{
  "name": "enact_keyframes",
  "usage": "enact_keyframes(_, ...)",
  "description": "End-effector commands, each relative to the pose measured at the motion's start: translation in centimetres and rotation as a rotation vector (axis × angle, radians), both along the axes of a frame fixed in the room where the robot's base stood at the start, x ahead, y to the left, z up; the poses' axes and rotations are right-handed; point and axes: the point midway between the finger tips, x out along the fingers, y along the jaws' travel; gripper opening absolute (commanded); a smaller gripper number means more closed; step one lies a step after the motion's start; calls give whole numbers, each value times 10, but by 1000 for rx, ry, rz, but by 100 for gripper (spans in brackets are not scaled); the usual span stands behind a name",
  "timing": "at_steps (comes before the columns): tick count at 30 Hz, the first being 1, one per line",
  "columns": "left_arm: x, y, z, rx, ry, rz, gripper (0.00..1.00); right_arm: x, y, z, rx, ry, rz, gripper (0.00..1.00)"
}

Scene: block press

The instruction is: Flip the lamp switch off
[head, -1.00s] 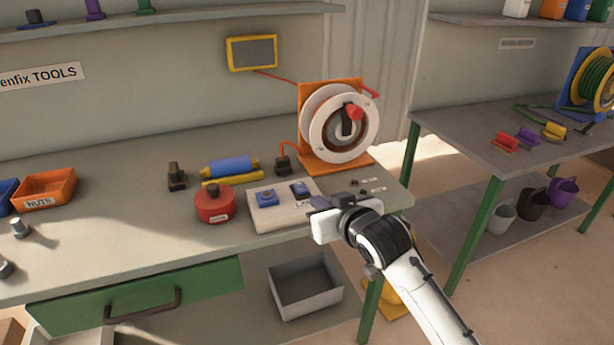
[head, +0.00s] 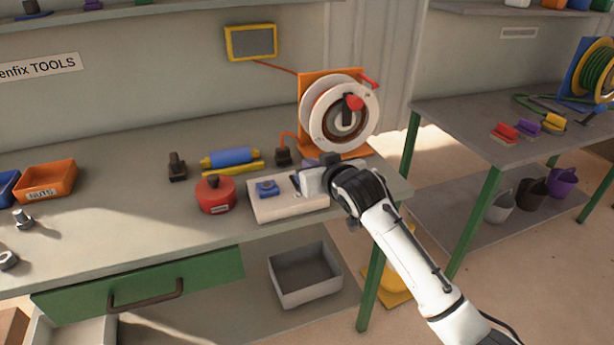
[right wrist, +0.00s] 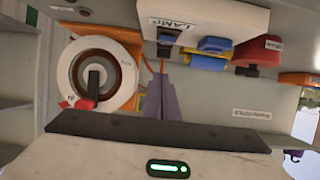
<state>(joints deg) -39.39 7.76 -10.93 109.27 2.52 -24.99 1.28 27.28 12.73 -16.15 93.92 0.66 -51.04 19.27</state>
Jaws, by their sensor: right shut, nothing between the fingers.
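The white switch panel (head: 290,208) lies near the front edge of the bench. Its blue left switch (head: 267,188) shows clearly. A second switch (head: 296,180) is mostly hidden by my right gripper (head: 327,160). My right gripper's purple fingers (right wrist: 160,100) are shut and empty, beyond the panel's edge. I cannot tell the switch's position or whether the fingers touch anything.
A red round tin (head: 215,194) stands just left of the panel. A cable reel on an orange stand (head: 335,115) is behind my gripper. A blue roller (head: 230,156) and a dark block (head: 177,166) lie further back.

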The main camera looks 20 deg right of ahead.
Motion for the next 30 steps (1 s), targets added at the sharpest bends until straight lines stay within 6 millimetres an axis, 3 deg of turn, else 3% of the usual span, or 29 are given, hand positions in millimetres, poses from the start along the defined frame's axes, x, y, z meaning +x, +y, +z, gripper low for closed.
enact_keyframes(7,0,0,1,-1,0,-1,31,37,2,-17,0,3,0,0)
enact_keyframes(9,0,0,3,0,0,-1,31,32,1,-31,0,5,0,0)
enact_keyframes(15,0,0,6,0,-2,-1,31,29,1,-49,0,1,0,0)
enact_keyframes(30,1,0,0,0,-3,0,31,30,6,-58,2,-8,7,0)
